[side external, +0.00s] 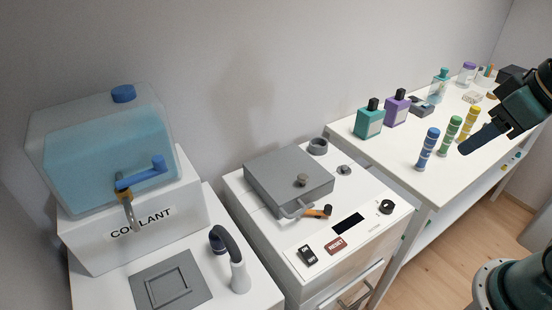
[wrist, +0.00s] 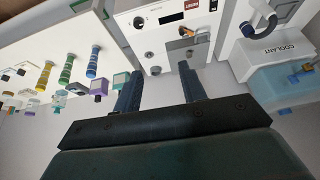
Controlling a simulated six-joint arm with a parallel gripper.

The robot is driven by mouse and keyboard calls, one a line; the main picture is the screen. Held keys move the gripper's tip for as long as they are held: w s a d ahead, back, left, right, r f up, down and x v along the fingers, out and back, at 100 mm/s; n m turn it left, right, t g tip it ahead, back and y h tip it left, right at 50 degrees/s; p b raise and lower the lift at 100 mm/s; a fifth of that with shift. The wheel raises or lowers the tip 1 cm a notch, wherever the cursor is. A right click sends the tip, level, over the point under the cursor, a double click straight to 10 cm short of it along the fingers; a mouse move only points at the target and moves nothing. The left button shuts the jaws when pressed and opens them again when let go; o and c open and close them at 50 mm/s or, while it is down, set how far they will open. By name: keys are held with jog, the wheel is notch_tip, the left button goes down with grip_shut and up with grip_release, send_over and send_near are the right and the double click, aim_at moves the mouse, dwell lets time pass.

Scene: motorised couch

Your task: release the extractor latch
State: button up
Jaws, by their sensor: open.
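The extractor is a white cabinet unit (side external: 284,247) with a square grey lid (side external: 288,181) on top. Its latch (side external: 318,211), a small lever with an orange and dark tip, sits at the lid's front edge beside a grey handle. In the wrist view, which is upside down, the latch (wrist: 187,32) is small near the top centre, beyond my fingertips. My gripper (side external: 478,143) is up at the right, above the long table and well apart from the latch. Its two blue fingers (wrist: 160,73) are spread with nothing between them.
A coolant tank (side external: 101,150) with a blue tap stands at left, beside a dark hose handle (side external: 225,245). The long white table (side external: 405,165) holds bottles (side external: 369,122) and striped tubes (side external: 428,148). A RESET button (side external: 335,246) and black knob (side external: 386,207) are near the latch.

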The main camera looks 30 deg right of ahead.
jog(key=w+a+f+g, duration=0.1)
jog(key=w, duration=0.6)
jog(key=m+g, duration=0.2)
jog(key=g, duration=0.2)
send_over(329, 207)
notch_tip(329, 207, down, 16)
jog(key=f, duration=0.1)
jog(key=shift+d+r, duration=0.15)
jog(key=shift+r, duration=0.1)
jog(key=shift+a+f, duration=0.2)
jog(key=shift+f, duration=6.7)
jog(key=shift+c, duration=0.2)
